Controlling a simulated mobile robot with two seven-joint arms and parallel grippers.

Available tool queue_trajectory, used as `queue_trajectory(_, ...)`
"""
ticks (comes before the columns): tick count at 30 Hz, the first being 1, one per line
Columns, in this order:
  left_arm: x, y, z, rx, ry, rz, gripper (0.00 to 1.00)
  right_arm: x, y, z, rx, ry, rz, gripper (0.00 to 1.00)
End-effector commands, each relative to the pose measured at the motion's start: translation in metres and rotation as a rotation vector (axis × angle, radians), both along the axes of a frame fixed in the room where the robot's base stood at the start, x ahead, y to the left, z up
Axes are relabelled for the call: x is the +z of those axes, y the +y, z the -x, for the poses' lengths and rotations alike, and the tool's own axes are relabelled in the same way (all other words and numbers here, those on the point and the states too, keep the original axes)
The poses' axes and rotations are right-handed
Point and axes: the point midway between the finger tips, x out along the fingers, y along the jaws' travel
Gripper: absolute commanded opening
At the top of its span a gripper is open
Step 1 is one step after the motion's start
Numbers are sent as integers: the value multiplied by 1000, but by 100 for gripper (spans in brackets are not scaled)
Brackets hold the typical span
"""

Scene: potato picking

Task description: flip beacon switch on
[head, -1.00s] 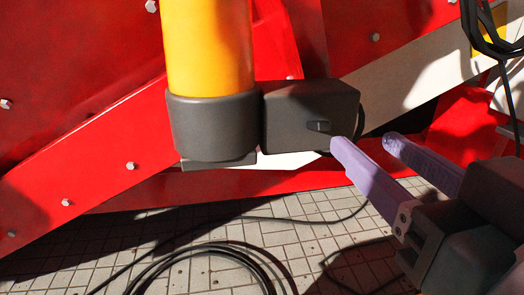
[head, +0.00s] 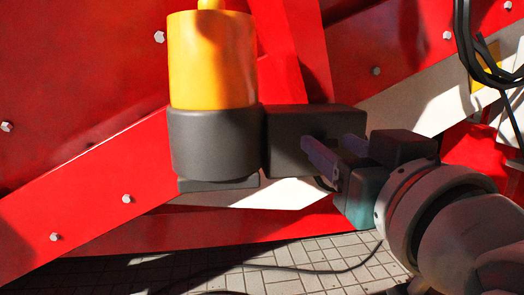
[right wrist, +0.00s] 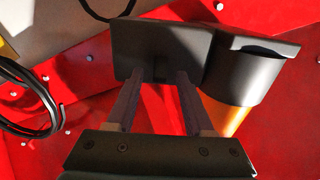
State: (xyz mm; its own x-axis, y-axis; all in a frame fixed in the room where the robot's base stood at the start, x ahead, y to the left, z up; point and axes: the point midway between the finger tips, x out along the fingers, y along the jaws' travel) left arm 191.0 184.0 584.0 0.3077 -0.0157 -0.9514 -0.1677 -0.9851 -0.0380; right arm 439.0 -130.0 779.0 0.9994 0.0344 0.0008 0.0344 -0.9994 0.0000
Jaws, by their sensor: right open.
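The beacon (head: 212,62) has a yellow-orange cylinder on a dark grey round base (head: 212,140). A dark grey switch box (head: 290,122) joins the base on its right; it also shows in the right wrist view (right wrist: 150,40). My right gripper (head: 327,142) is open, with its purple fingers pointing at the front of the box. In the right wrist view the two fingers (right wrist: 161,76) stand apart, their tips at or very near the box; contact cannot be told. The switch lever is not visible now. My left gripper is out of view.
Red machine panels (head: 80,90) with bolts stand behind, crossed by a pale beam (head: 425,95). Black cables (head: 490,65) hang at the upper right. A cable lies on the paved floor (head: 310,262) below.

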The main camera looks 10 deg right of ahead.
Motion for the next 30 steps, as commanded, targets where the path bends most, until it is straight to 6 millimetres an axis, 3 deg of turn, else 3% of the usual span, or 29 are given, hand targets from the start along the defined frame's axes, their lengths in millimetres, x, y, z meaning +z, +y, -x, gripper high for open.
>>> queue_trajectory(11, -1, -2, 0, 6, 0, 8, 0, 0, 0, -5, 0, 1, -1, 51)
queue_trajectory(24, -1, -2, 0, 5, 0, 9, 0, 0, 0, -5, 0, 1, 0, 2)
queue_trajectory(30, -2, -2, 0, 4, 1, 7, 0, 0, 0, -5, 0, 1, 0, 0)
